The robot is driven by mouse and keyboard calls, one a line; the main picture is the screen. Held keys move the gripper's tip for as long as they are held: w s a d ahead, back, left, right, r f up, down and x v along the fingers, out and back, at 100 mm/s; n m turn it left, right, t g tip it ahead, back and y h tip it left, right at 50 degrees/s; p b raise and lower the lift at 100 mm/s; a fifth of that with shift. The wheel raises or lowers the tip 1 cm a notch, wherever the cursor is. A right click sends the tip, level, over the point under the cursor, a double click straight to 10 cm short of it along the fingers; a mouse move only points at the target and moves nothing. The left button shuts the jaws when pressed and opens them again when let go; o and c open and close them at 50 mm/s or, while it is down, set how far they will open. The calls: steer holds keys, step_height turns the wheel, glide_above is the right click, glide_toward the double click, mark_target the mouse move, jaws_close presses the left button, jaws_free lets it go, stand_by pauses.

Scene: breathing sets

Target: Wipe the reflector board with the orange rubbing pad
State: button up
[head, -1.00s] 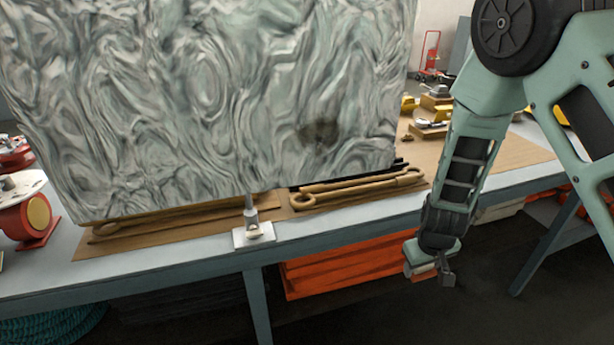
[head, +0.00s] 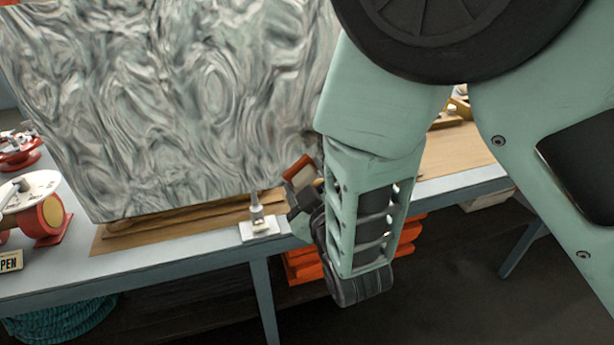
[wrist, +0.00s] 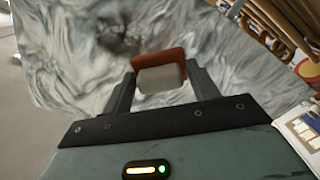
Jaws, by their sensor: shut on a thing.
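The reflector board (head: 190,95) is a large upright panel with a wavy grey-green, marbled sheen. It also fills much of the wrist view (wrist: 70,75), where a dark smudge (wrist: 122,38) shows on it just beyond the pad. The orange rubbing pad (head: 298,172) is a small block with an orange-brown face and a pale body; it also shows in the wrist view (wrist: 160,60). My gripper (head: 300,190) is shut on the pad, near the board's lower right. The pad's orange side faces the board. I cannot tell whether it touches. My arm hides the board's right edge in the head view.
The board stands on a metal foot (head: 258,226) at the workbench's (head: 180,252) front edge. A red round device (head: 40,218) stands on the bench at left. Orange items (head: 300,265) lie under the bench. The floor in front is clear.

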mark_target(304, 138)
steer(key=shift+p+x, duration=0.5)
steer(key=shift+x, duration=2.5)
steer(key=shift+x, duration=0.9)
steer(key=shift+w+d+b, duration=0.2)
steer(key=shift+d+b, duration=0.2)
steer(key=shift+d, duration=0.5)
steer(key=shift+w+d+b, duration=0.2)
steer(key=shift+d+b, duration=0.2)
steer(key=shift+d, duration=0.5)
steer(key=shift+w+d+r+b, duration=1.2)
steer(key=shift+w+d, duration=0.45)
steer(key=shift+d, duration=3.55)
steer(key=shift+s+a+f+b, duration=0.1)
steer(key=shift+s+a+b, duration=0.35)
steer(key=shift+a, duration=1.35)
steer(key=shift+s+a+r+b, duration=0.1)
steer(key=shift+s+a+b, duration=0.35)
steer(key=shift+a, duration=1.4)
steer(key=shift+s+a+f+b, duration=0.1)
steer(key=shift+s+a+b, duration=0.35)
steer(key=shift+a, duration=1.35)
